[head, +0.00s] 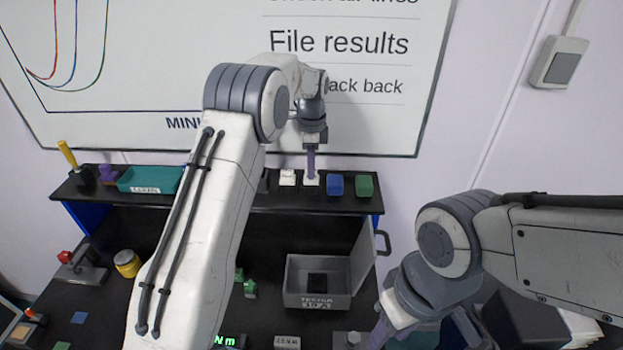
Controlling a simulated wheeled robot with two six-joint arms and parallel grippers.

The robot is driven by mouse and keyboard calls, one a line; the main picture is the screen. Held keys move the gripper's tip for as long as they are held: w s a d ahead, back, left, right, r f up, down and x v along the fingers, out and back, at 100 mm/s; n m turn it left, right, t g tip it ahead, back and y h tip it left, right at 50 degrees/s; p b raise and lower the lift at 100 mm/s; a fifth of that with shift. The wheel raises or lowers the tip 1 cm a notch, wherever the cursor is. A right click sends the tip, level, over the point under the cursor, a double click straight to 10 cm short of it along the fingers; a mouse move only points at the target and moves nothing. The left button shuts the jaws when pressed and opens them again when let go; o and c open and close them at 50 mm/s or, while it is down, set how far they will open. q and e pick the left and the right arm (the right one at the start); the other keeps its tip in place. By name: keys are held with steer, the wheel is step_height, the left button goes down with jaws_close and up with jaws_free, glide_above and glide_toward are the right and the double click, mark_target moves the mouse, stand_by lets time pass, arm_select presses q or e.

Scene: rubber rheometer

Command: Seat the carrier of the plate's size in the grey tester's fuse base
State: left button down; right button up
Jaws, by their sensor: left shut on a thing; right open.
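The grey tester (290,283) is an open box on the dark bench, right of centre. A black fuse base (317,281) sits inside. Small carriers stand on the raised shelf: a white one (288,178), a blue one (335,185) and a green one (364,187). My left gripper (311,170) points down at the shelf, shut on another white carrier (311,181) between the first white and blue ones. My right gripper (379,338) is open at the lower right, partly cut off.
The black shelf (350,204) also bears a teal tray (150,180) and a yellow-handled tool (67,154) at left. A yellow jar (127,263) and a red-topped device (80,267) stand on the bench. My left arm hides the middle of the bench.

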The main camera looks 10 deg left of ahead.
arm_select(q)
step_height(320, 180, up, 2)
steer(key=shift+r+p, duration=0.1)
steer(key=shift+p, duration=0.5)
steer(key=shift+r, duration=1.3)
steer(key=shift+d+f, duration=0.1)
steer(key=shift+d, duration=0.05)
